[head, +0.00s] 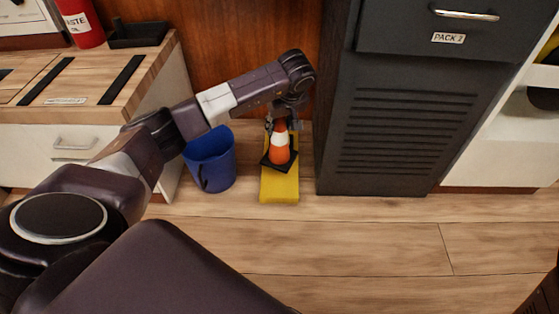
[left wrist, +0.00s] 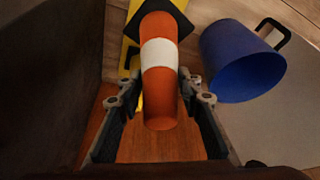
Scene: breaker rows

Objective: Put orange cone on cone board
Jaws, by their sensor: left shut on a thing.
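The orange cone (head: 280,155), with a white band and a square black base, is at the back between the blue bucket and the dark cabinet. My left gripper (head: 282,122) is shut on its upper part from above. In the left wrist view the cone (left wrist: 161,88) sits between the fingers of the left gripper (left wrist: 160,84). The yellow cone board (head: 279,189) lies on the floor under the cone. The black base overlaps the board in the picture and is turned relative to it. I cannot tell whether they touch. My right gripper is not in view.
A blue bucket (head: 211,160) with a dark handle stands just left of the board. A dark cabinet (head: 385,165) labelled "PACK 2" stands close on the right. A wood-topped counter (head: 140,75) is at left. The wooden floor (head: 350,235) in front is clear.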

